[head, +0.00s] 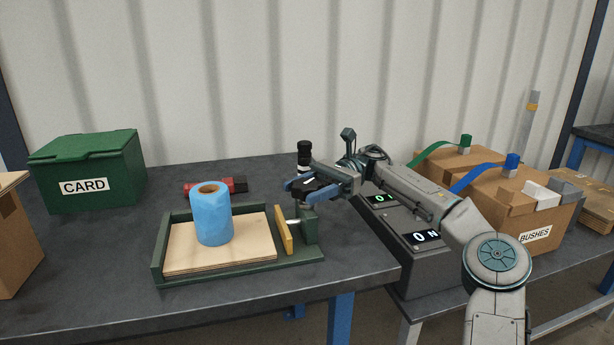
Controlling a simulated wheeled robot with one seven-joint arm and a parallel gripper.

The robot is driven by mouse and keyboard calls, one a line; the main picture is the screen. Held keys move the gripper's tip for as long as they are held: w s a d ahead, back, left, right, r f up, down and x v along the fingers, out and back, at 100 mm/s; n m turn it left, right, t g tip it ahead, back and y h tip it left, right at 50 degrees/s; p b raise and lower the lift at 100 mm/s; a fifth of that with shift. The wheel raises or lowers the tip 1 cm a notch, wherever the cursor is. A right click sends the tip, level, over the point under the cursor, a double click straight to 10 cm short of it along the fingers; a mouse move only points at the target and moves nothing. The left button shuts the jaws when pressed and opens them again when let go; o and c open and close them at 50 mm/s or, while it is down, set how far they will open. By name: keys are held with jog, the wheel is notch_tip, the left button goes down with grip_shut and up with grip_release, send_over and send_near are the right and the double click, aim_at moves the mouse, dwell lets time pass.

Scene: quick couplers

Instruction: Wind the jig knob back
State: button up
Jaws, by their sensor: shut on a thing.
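The jig is a low green frame (158,250) on the dark bench, with a plywood board (190,262) in it. A yellow pressing plate (283,231) stands at the board's right edge, with a short pale screw between it and the green block (308,226) on the right. A blue roll (212,217) stands upright on the board, apart from the yellow plate.
A red and black tool (203,188) lies behind the jig. A green CARD box (88,165) is at left. Grey units with displays (424,238) and cardboard boxes (520,205) stand at right.

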jog(key=shift+r+n+g+h+p, duration=0.15)
jog(key=shift+n+g+h+p, duration=0.75)
jog(key=shift+n+g+h, duration=0.4)
jog(key=o, duration=1)
jog(key=shift+f, duration=0.2)
